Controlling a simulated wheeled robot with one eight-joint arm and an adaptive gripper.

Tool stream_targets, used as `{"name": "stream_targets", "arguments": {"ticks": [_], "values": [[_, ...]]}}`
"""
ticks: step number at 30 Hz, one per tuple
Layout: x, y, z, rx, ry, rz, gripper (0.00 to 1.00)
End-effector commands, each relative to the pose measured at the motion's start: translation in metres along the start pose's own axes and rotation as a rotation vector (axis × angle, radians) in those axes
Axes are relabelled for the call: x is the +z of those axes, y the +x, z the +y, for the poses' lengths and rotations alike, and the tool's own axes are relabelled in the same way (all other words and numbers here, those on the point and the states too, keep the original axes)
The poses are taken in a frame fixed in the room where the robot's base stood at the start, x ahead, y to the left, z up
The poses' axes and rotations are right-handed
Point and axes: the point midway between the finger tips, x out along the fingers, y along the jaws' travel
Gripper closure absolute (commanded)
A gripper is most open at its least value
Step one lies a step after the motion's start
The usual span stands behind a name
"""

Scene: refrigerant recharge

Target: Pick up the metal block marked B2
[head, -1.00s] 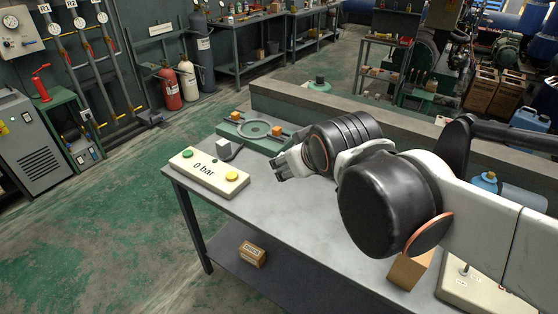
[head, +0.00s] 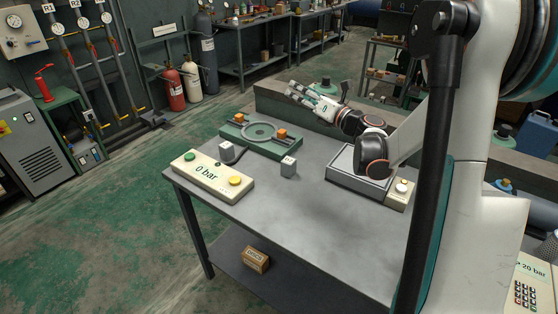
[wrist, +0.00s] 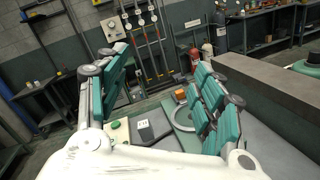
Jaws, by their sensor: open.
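Two small grey metal blocks are on the table in the head view. One block (head: 288,166) stands alone near the middle of the tabletop. The other block (head: 227,150) sits behind the cream "0 bar" panel, beside the green fixture. Their markings are too small to read. A grey block (wrist: 145,131) with a dark mark also shows in the wrist view between my fingers, well beyond them. My gripper (head: 296,90) is open and empty, raised above the back of the table, apart from both blocks. Its spread teal fingers (wrist: 160,68) fill both sides of the wrist view.
The cream "0 bar" panel (head: 211,178) lies at the table's left front. The green fixture (head: 246,146) with a ring and orange blocks is behind it. A grey-topped device (head: 346,180) stands at right. A concrete ledge (head: 271,97) runs behind the table. The front tabletop is clear.

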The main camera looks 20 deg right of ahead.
Motion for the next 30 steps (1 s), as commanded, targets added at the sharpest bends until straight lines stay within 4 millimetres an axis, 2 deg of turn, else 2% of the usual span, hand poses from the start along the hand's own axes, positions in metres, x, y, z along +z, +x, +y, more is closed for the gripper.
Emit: {"name": "stream_targets", "arguments": {"ticks": [1, 3, 6, 10, 13, 16, 25, 30], "values": [[-0.029, -0.010, -0.025, 0.021, -0.108, 0.075, 0.38], [-0.069, -0.026, -0.050, 0.061, -0.243, 0.189, 0.38], [-0.120, -0.053, -0.081, 0.114, -0.384, 0.331, 0.38], [-0.165, -0.083, -0.108, 0.169, -0.488, 0.460, 0.38], [-0.183, -0.096, -0.119, 0.192, -0.524, 0.514, 0.38], [-0.194, -0.096, -0.122, 0.204, -0.537, 0.536, 0.38], [-0.223, -0.051, -0.120, 0.207, -0.537, 0.537, 0.38], [-0.233, -0.033, -0.119, 0.205, -0.537, 0.536, 0.38]]}}
